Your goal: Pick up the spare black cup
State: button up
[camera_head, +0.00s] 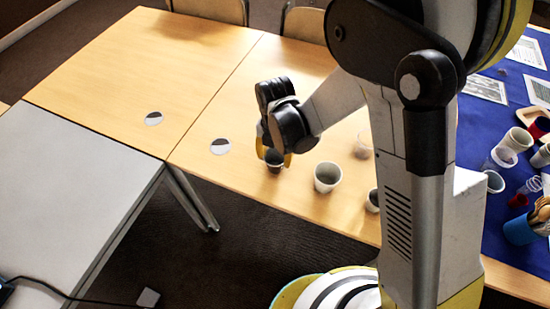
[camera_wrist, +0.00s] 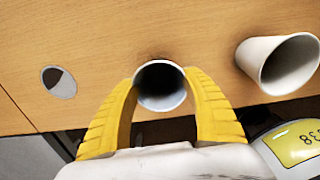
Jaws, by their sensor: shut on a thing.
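A small dark cup (camera_head: 274,164) stands near the front edge of the wooden table. In the wrist view the cup (camera_wrist: 162,90) shows a dark inside and a paler rim. My gripper (camera_head: 273,150) is over it, with its yellow fingers on either side of the cup. In the wrist view my gripper (camera_wrist: 160,78) is shut on this cup. The cup looks to be at or very near the table top; I cannot tell if it is lifted.
A white cup (camera_head: 327,177) stands close to the right. Another cup (camera_head: 372,201) is partly behind my arm, and a clear cup (camera_head: 363,147) stands farther back. A blue cloth (camera_head: 480,135) holds several cups at right.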

notch_tip(320, 180, up, 4)
jog(key=shift+w+r+p, duration=0.1)
jog(key=shift+r+p, duration=0.1)
jog(key=shift+p, duration=0.9)
jog(key=w+r+p, duration=0.3)
jog(key=w+r, duration=0.3)
jog(key=w, duration=0.5)
jog(key=shift+w+a, duration=0.25)
jog(key=shift+a, duration=0.15)
